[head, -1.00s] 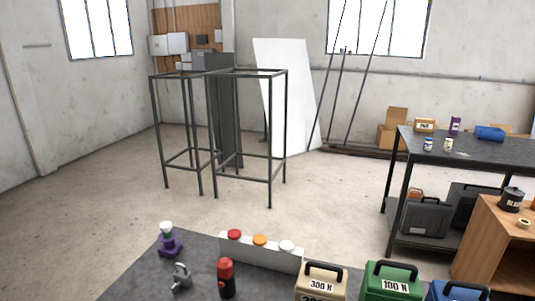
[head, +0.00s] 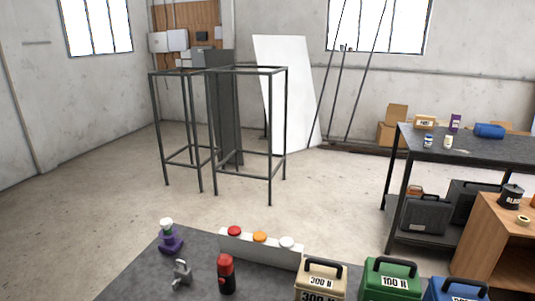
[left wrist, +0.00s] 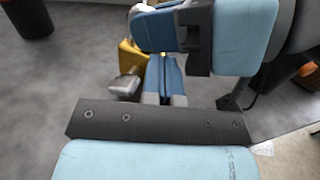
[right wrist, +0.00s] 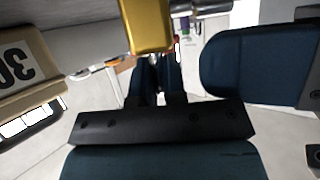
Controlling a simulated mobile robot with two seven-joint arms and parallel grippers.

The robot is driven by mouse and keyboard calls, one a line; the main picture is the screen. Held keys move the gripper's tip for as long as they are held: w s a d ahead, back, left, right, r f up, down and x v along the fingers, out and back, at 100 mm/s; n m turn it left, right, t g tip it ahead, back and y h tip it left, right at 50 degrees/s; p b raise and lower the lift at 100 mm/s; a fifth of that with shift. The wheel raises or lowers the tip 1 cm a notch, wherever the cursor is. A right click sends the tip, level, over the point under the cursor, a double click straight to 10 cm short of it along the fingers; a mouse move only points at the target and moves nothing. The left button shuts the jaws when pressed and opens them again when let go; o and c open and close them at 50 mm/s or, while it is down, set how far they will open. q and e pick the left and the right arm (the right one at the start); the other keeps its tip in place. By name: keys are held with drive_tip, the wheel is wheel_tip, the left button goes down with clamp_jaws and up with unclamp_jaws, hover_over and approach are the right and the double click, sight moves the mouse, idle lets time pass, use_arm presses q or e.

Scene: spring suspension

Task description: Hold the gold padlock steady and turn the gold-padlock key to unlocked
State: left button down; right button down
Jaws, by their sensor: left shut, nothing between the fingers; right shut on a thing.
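The gold padlock (right wrist: 148,27) shows at the top of the right wrist view, just past my right fingertips. It also shows in the left wrist view (left wrist: 130,58), left of my left fingers and partly behind other parts. My right gripper (right wrist: 156,62) is shut with a narrow gap, on something thin at the padlock. This seems to be the key, but fingers and padlock hide it, so its turn cannot be read. My left gripper (left wrist: 162,60) is shut and empty beside the padlock. Neither gripper shows in the head view.
On the grey table (head: 130,280) stand a grey clamp-like piece (head: 182,273), a red-black bottle (head: 226,274), a purple piece (head: 170,238) and a button box (head: 262,252). Tan (head: 320,280) and green (head: 392,280) weights stand at right. A frame (head: 250,130) stands behind on open floor.

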use_arm(q)
drive_tip(key=shift+s+a+f, duration=0.15)
drive_tip(key=shift+a+f, duration=0.1)
drive_tip(key=shift+s+d+r, duration=0.1)
drive_tip(key=shift+r, duration=0.15)
drive_tip(key=shift+v, duration=3)
